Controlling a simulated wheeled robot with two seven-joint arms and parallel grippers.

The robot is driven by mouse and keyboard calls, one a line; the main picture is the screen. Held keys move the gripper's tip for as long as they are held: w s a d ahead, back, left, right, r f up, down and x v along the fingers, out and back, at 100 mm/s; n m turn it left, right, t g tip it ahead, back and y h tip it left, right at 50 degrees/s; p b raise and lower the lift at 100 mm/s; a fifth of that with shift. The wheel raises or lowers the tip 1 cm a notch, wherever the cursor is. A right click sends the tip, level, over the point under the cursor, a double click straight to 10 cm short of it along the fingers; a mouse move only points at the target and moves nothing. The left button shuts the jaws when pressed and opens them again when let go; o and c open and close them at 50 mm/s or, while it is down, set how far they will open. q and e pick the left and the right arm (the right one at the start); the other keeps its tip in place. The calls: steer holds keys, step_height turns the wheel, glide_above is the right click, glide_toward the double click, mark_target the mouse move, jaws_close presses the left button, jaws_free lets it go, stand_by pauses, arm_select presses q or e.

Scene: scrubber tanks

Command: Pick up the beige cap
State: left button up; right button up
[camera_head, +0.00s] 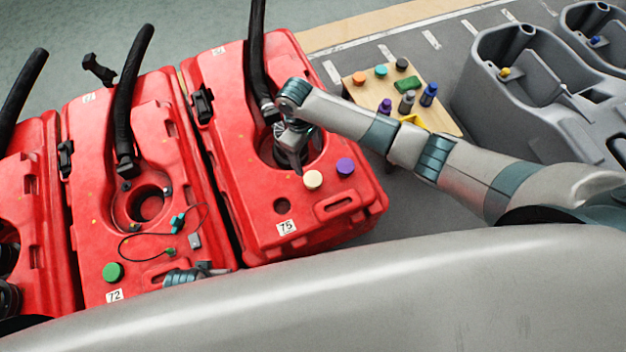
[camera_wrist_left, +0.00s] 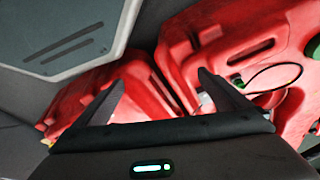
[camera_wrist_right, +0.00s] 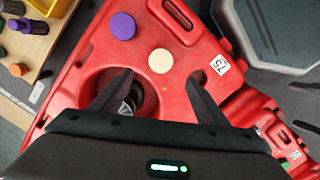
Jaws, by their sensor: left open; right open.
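The beige cap (camera_head: 313,179) is a round disc on top of the red tank (camera_head: 262,236) labelled 75, close to the front rim of its round opening. In the right wrist view the beige cap (camera_wrist_right: 161,61) lies ahead of my right gripper (camera_wrist_right: 158,82), apart from it and roughly between the lines of its fingers. My right gripper (camera_head: 296,168) is open and empty, over the tank's round opening. My left gripper (camera_wrist_left: 162,85) is open and empty near the tanks' front; in the head view it is mostly hidden behind my body.
A purple cap (camera_head: 345,166) sits right of the beige cap. A black hose (camera_head: 258,60) stands behind the opening. A green cap (camera_head: 113,271) and a thin cable (camera_head: 150,236) lie on the neighbouring tank. A wooden table (camera_head: 440,118) with bottles and caps stands right, beside grey tanks (camera_head: 520,80).

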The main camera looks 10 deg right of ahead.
steer(key=b, duration=0.1)
glide_above(313, 178)
steer(key=f, duration=0.7)
steer(key=shift+w+a+f, duration=0.2)
steer(key=shift+w+a, duration=0.1)
steer(key=shift+a, duration=0.05)
arm_select(q)
steer(key=shift+w+v, duration=0.15)
steer(key=shift+v, duration=0.95)
steer(key=shift+w+v, duration=0.2)
steer(key=shift+v, duration=0.95)
arm_select(e)
steer(key=shift+d+f, duration=0.1)
steer(key=shift+f, duration=0.45)
arm_select(q)
steer(key=shift+d, duration=0.1)
arm_select(e)
steer(key=shift+s+f, duration=0.1)
steer(key=shift+f, duration=0.35)
steer(key=f, duration=0.2)
steer(key=f+b, duration=0.1)
steer(key=shift+s+d, duration=0.2)
steer(key=shift+s, duration=0.05)
steer(key=shift+f, duration=0.6)
arm_select(q)
steer(key=v, duration=0.3)
steer(key=shift+r, duration=0.1)
arm_select(e)
steer(key=shift+c, duration=0.6)
steer(key=c, duration=1)
